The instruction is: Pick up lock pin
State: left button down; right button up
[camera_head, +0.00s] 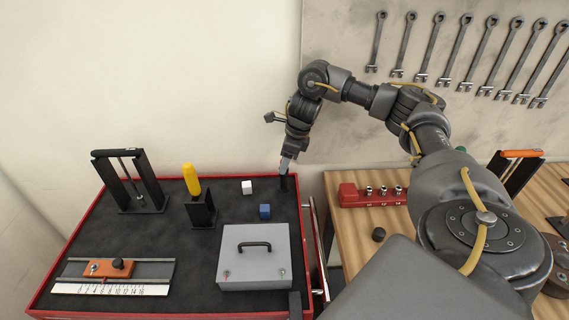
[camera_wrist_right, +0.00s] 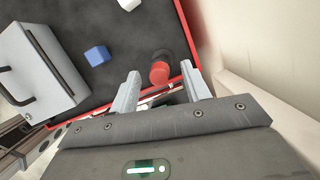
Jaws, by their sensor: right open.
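A short cylinder with a red end, which looks like the lock pin (camera_wrist_right: 159,72), stands by a dark round part near the red edge of the black-topped cart. My right gripper (camera_head: 285,164) points down over the cart's far right corner in the head view. In the right wrist view my right gripper (camera_wrist_right: 158,80) is open, with the red end seen between and just beyond its fingertips. I cannot tell whether the fingers touch it. In the head view the pin is mostly hidden by the gripper, above a dark upright piece (camera_head: 286,184). My left gripper is not in view.
On the cart stand a white cube (camera_head: 247,187), a blue cube (camera_head: 265,211), a grey lidded box (camera_head: 255,270), a yellow-handled tool (camera_head: 191,179) in a black stand and a black frame (camera_head: 129,182). A red socket rail (camera_head: 349,195) lies on the wooden bench (camera_head: 345,235).

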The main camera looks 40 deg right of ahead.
jog(key=shift+f, duration=0.1)
grip_shut()
dwell(0.3)
notch_tip(320, 180, up, 18)
jog(key=p, duration=0.4)
dwell(0.6)
jog(key=shift+f, duration=0.1)
